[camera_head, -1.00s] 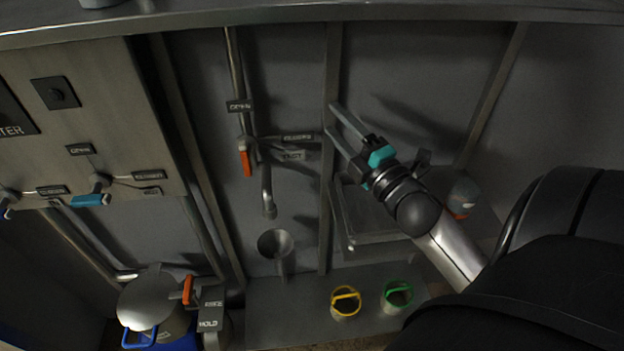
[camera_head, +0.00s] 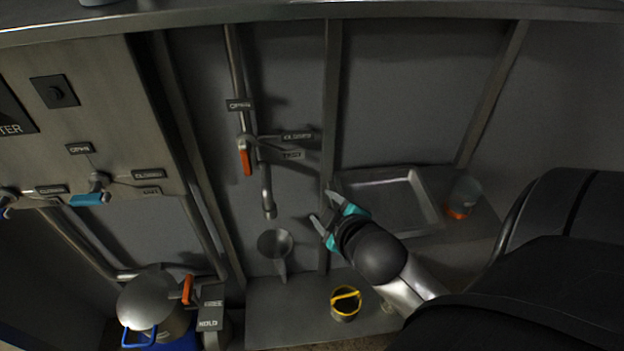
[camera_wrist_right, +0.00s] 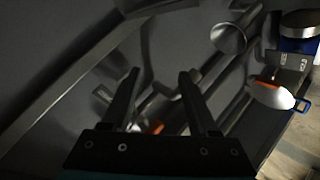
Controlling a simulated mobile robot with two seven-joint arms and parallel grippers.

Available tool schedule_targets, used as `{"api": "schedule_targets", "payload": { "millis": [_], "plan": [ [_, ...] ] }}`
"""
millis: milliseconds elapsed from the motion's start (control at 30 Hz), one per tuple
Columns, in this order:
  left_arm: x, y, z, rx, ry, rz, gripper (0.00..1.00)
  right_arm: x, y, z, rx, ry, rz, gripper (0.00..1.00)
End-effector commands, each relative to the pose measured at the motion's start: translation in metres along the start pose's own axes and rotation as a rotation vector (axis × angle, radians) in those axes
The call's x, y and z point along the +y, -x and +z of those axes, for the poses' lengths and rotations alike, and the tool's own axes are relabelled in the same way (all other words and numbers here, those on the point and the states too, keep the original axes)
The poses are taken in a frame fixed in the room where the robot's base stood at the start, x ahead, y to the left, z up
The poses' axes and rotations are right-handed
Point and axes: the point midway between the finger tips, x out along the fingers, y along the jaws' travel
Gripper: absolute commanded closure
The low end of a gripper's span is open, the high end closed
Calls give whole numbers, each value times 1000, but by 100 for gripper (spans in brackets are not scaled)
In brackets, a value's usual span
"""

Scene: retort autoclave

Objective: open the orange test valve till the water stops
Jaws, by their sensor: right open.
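The orange test valve handle (camera_head: 246,162) hangs downward on the vertical pipe, left of centre in the head view. Its OPEN plate (camera_head: 240,105) is above it and its CLOSED plate (camera_head: 298,136) is to the right. The pipe's spout (camera_head: 269,210) ends above a metal funnel (camera_head: 275,243); I cannot make out water there. My right gripper (camera_head: 321,205) is open and empty, right of the spout and below the handle, touching nothing that I can see. In the right wrist view, an orange part (camera_wrist_right: 153,127), likely this handle, shows between the open fingers (camera_wrist_right: 158,95). My left gripper is out of view.
A vertical post (camera_head: 331,100) stands between the pipe and a shallow metal tray (camera_head: 385,172). A clear cup with an orange base (camera_head: 461,195) is at the right. A yellow-rimmed cup (camera_head: 345,305) stands below. Blue-handled (camera_head: 90,199) and orange-handled (camera_head: 187,289) valves are at the left.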

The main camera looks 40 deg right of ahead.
Motion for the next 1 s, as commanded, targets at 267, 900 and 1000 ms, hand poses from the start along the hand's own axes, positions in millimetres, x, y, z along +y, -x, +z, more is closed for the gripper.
{"api": "schedule_targets", "payload": {
  "millis": [267,900,1000],
  "plan": [
    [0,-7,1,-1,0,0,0,-54,11,17,-132,-137,-153,40],
    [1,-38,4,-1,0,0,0,-164,26,60,-377,-310,-405,40],
    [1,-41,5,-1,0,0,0,-173,27,63,-395,-320,-422,40]
  ]
}}
